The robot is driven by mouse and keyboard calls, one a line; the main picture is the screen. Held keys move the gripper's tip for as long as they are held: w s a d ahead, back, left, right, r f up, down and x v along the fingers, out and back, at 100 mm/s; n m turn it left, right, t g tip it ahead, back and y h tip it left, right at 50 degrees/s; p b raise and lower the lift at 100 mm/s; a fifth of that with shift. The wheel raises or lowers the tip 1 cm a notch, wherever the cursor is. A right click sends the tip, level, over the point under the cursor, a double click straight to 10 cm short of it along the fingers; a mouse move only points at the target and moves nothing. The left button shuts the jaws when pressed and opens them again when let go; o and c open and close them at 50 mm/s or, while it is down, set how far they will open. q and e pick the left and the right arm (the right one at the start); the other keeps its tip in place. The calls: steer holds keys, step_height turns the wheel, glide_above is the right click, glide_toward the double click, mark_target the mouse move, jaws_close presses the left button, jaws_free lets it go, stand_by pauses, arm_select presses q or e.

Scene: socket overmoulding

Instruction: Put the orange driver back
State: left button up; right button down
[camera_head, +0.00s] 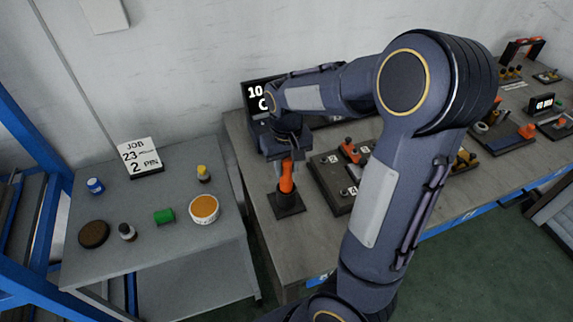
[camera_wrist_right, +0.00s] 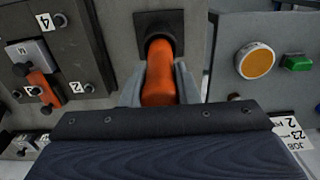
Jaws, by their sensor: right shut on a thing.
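The orange driver (camera_head: 286,178) is upright at the dark square stand (camera_head: 286,204) on the left end of the workbench. My right gripper (camera_head: 282,160) reaches down from above and is shut on the driver's upper part. In the right wrist view the orange driver (camera_wrist_right: 160,75) lies between the two fingers of my right gripper (camera_wrist_right: 160,88), its far end at the round opening of the dark stand (camera_wrist_right: 163,22). How deep it sits in the stand cannot be told. My left gripper is not in view.
A numbered fixture plate (camera_head: 335,188) with orange parts stands right of the stand. A display (camera_head: 258,100) is behind my gripper. My right arm hides the bench's middle.

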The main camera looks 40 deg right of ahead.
steer(key=c, duration=1.1)
jaws_free()
steer(key=shift+f, duration=0.1)
step_height(320, 180, up, 12)
steer(key=shift+f, duration=0.1)
steer(key=shift+s+r, duration=0.15)
steer(key=shift+r, duration=0.05)
steer(key=s+a+f+n+t+y, duration=0.1)
steer(key=s+a+f+t+y, duration=0.1)
steer(key=s+a, duration=0.4)
steer(key=s+a+f+n+t+y, duration=0.1)
steer(key=s+a+f+t, duration=0.2)
steer(key=s+a, duration=0.3)
steer(key=s, duration=0.3)
steer(key=shift+t+y, duration=0.3)
steer(key=shift+y, duration=0.1)
steer(key=shift+s+a, duration=0.1)
